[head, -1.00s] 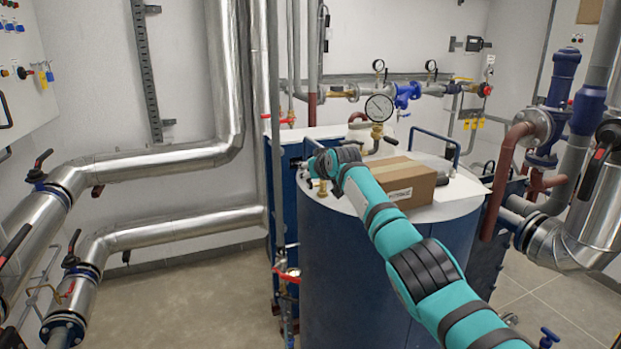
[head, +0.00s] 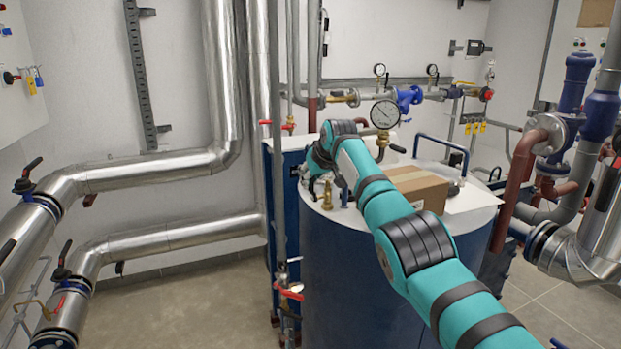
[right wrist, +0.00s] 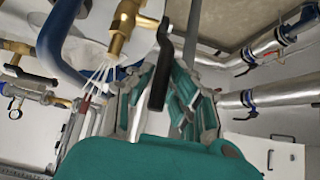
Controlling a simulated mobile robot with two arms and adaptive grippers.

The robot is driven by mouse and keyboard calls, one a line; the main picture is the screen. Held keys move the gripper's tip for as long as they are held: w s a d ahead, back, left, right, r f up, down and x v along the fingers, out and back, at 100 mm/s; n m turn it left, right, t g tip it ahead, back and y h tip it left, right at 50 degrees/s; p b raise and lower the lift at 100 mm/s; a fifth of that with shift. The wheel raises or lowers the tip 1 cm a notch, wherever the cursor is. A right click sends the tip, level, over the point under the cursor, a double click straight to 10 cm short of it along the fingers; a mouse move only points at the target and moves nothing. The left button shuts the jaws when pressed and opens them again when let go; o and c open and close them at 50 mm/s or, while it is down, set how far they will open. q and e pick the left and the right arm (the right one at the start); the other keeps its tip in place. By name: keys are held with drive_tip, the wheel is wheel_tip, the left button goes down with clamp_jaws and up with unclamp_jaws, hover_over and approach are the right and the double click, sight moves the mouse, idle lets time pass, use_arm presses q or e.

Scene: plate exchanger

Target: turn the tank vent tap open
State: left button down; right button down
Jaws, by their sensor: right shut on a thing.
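The tank vent tap (head: 326,196) is a small brass fitting on top of the blue tank (head: 350,265), near the tank's left rim. In the right wrist view its brass body (right wrist: 122,28) stands near the top, with a black lever (right wrist: 162,65) beside it. Thin pale streaks (right wrist: 98,78) fan out from the brass mouth. My right gripper (head: 318,168) is at the tap; in the right wrist view its fingers (right wrist: 160,95) are shut on the black lever. In the head view my gripper hides the lever. My left gripper is not in view.
A cardboard box (head: 420,188) sits on the tank top, right of my forearm. A pressure gauge (head: 385,114) stands behind it. A blue rail (head: 440,140) rises at the back right. Silver pipes (head: 150,170) run along the left wall. Floor at the left is clear.

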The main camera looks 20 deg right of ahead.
drive_tip(key=c, duration=1.3)
unclamp_jaws()
drive_tip(key=shift+w, duration=0.1)
drive_tip(key=v, duration=1.1)
drive_tip(key=shift+s+r, duration=0.25)
drive_tip(key=shift+s, duration=0.1)
